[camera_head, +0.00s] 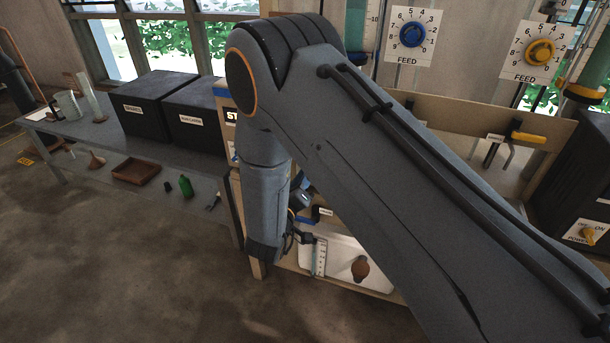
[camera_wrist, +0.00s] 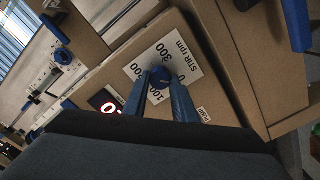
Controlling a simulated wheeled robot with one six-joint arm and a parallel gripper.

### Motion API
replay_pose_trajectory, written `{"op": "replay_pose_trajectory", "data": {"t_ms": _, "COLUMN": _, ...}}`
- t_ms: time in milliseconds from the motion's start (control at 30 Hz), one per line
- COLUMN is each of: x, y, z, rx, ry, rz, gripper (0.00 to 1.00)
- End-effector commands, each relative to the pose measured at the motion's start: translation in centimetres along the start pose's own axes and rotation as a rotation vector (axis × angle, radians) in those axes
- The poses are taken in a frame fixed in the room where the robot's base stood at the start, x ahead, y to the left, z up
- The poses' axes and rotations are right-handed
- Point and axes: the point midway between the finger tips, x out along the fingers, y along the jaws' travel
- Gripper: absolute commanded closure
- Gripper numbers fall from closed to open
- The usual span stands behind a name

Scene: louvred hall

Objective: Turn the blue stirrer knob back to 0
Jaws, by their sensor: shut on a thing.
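The blue stirrer knob (camera_wrist: 161,77) sits on a white dial plate (camera_wrist: 181,58) marked "STIR rpm" in the wrist view, with 0, 100 and 300 among its printed numbers. My gripper (camera_wrist: 162,84) is shut on this knob, one finger on each side. The knob's pointer cannot be made out, so I cannot tell its setting. In the head view my arm hides the knob and the dial plate.
Another blue knob (camera_wrist: 62,56) is near the upper left of the wrist view. In the head view, blue (camera_head: 411,34) and yellow (camera_head: 540,52) FEED knobs are on the back panel. A white tray (camera_head: 378,279) lies below my arm. A side table (camera_head: 130,145) holds black boxes.

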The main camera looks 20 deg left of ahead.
Motion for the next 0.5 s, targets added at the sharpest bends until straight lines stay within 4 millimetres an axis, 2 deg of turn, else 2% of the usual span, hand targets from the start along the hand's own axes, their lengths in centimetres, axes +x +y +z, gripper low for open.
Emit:
{"op": "replay_pose_trajectory", "data": {"t_ms": 33, "x": 0.00, "y": -0.03, "z": -0.11, "rx": 0.000, "ry": 0.002, "rz": -0.001, "gripper": 0.74}}
{"op": "replay_pose_trajectory", "data": {"t_ms": 133, "x": 0.00, "y": -0.03, "z": -0.09, "rx": 0.000, "ry": 0.002, "rz": -0.001, "gripper": 0.57}}
{"op": "replay_pose_trajectory", "data": {"t_ms": 500, "x": -0.47, "y": -0.09, "z": -0.08, "rx": 0.000, "ry": 0.002, "rz": -0.002, "gripper": 0.57}}
